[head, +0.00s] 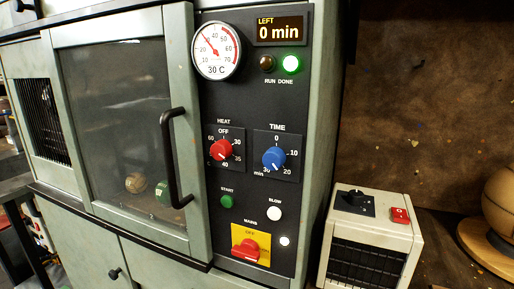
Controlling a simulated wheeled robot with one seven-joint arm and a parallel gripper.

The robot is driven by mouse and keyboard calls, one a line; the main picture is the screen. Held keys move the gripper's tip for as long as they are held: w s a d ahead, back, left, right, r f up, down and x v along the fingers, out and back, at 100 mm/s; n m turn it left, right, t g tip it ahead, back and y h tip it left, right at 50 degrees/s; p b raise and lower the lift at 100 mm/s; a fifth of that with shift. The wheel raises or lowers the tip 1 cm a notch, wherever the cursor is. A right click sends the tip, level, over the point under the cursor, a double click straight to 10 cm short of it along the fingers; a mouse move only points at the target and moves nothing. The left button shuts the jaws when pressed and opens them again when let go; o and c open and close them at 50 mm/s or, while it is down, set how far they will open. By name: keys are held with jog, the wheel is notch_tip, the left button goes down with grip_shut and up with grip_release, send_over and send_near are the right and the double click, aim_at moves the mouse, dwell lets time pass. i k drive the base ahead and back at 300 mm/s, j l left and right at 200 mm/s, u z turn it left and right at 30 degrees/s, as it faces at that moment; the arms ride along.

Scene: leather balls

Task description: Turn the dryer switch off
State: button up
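The dryer (186,140) is a grey-green cabinet with a black control panel on its right part. The mains switch (246,250) is a red rotary handle on a yellow plate at the panel's bottom, with OFF printed above it. Its handle appears to lie roughly crosswise, not pointing up at OFF. A white lamp (284,241) beside it looks lit. The display (279,29) reads 0 min left. The green DONE lamp (290,64) is lit and the RUN lamp (266,63) is dark. The dial (216,50) is marked 30 C. My gripper is not in view.
The red heat knob (220,150), blue time knob (274,158), green start button (227,201) and white blow button (274,213) sit above the switch. The closed glass door's black handle (172,160) sticks out at left. A white box unit (371,238) stands close at right.

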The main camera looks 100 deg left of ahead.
aim_at(248, 250)
jog(key=u, duration=2.15)
